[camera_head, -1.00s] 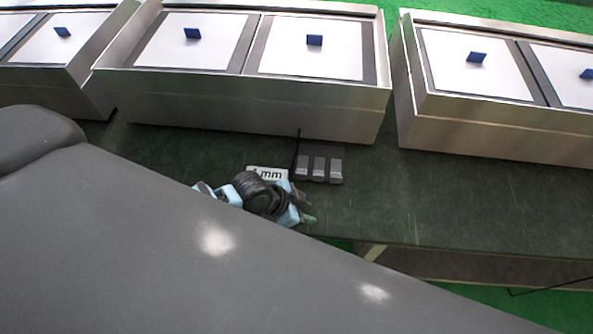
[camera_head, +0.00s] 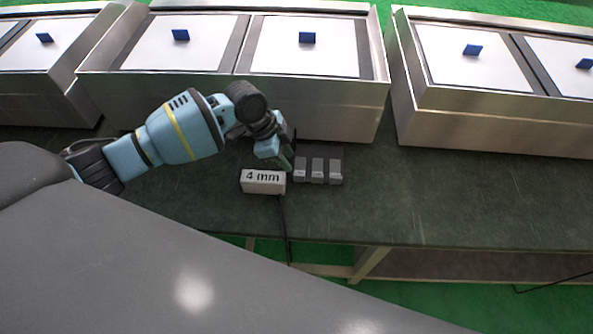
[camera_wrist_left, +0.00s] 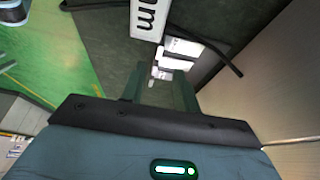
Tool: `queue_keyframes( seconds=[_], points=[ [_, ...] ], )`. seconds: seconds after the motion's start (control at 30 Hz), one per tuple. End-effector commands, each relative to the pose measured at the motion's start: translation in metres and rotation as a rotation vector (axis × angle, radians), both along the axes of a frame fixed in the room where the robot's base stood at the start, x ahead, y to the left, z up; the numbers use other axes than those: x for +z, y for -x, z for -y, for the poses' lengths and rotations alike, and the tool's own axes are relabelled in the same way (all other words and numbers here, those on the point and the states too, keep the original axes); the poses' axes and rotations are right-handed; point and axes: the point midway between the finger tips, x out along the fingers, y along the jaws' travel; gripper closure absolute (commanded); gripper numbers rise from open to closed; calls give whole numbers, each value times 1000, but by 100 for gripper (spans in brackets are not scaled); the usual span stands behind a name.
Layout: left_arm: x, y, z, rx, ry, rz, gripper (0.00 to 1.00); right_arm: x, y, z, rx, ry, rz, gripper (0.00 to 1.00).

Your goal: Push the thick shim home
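A dark holder (camera_head: 337,152) with several grey pieces side by side stands on the bench. I cannot tell which piece is the thick shim. A white block marked "4 mm" (camera_head: 263,182) sits just left of the holder. My left gripper (camera_head: 285,163) points down beside the holder's left end, behind the marked block. In the left wrist view its two dark fingers (camera_wrist_left: 161,88) stand apart, with no held object visible between them. The marked block (camera_wrist_left: 149,17) and the pale pieces (camera_wrist_left: 172,62) lie beyond the fingertips. Contact cannot be told. My right gripper is not in view.
The metal housing (camera_head: 235,105) with two white panels and blue knobs stands close behind my left gripper. Another housing (camera_head: 490,125) is at the right. A thin black cable (camera_head: 285,230) runs over the bench's front edge. The dark bench (camera_head: 430,205) is clear to the right.

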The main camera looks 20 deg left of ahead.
Motion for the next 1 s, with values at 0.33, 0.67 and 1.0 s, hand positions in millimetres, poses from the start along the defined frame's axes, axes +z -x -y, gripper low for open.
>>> queue_keyframes(
  seconds=[0.33, 0.67, 1.0],
  points=[
    [-47, -4, 19, 1, 0, -4, 69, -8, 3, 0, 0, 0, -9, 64],
    [-69, -7, 28, 1, 1, 0, 69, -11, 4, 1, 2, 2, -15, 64],
    [-69, -7, 28, 0, 1, 1, 82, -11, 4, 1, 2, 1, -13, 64]
  ],
)
